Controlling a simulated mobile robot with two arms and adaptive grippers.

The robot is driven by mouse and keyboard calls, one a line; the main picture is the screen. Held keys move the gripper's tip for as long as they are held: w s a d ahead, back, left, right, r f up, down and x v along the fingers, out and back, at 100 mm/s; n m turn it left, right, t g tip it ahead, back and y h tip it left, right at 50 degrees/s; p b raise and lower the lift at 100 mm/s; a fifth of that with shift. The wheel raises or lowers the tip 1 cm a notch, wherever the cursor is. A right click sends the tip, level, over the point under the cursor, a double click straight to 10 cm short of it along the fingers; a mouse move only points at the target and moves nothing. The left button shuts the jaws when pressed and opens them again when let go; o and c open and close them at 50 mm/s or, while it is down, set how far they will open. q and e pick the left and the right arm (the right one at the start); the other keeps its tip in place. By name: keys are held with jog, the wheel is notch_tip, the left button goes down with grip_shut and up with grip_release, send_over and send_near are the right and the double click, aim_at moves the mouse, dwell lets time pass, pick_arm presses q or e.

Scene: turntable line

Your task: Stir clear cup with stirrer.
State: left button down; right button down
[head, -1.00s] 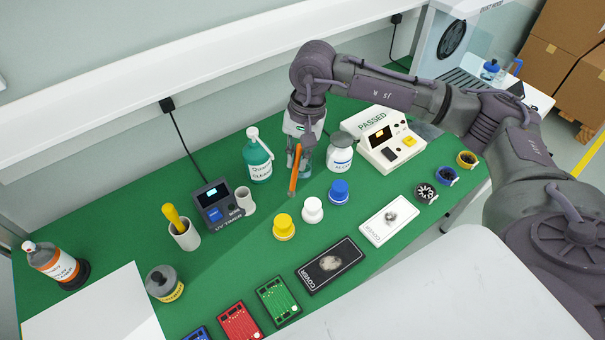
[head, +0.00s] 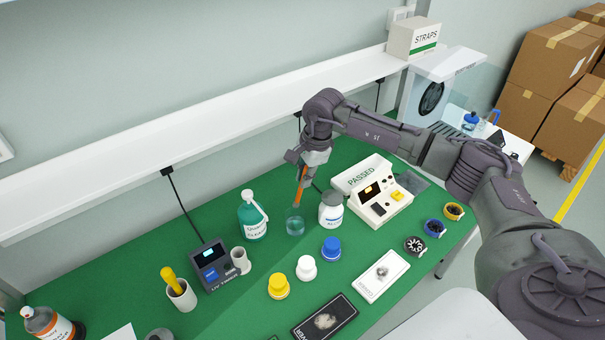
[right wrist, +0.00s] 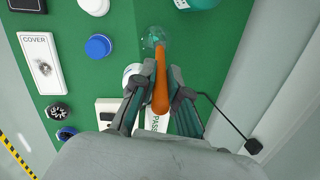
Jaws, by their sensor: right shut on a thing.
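The clear cup (head: 295,226) stands on the green bench mat between a green cleaner bottle and a white bottle, with bluish liquid low inside. My right gripper (head: 304,171) is above it, shut on the orange stirrer (head: 301,188), which points down with a slight tilt. The stirrer's lower end is at the cup's mouth; how deep it reaches I cannot tell. In the right wrist view the stirrer (right wrist: 160,85) lies between the fingers (right wrist: 156,92) and its far end overlaps the cup (right wrist: 153,37). My left gripper is out of view.
The green bottle (head: 252,217) stands close left of the cup and the white bottle (head: 331,211) close right. The tester box (head: 380,208) is further right. White (head: 306,267), blue (head: 331,248) and yellow (head: 278,286) capped pots stand in front. A wall rail runs behind.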

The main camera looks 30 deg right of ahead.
jog(key=s+d+b+x, duration=0.1)
jog(key=b+x, duration=0.7)
jog(key=x, duration=0.2)
jog(key=shift+f, duration=0.45)
jog(key=shift+s, duration=0.1)
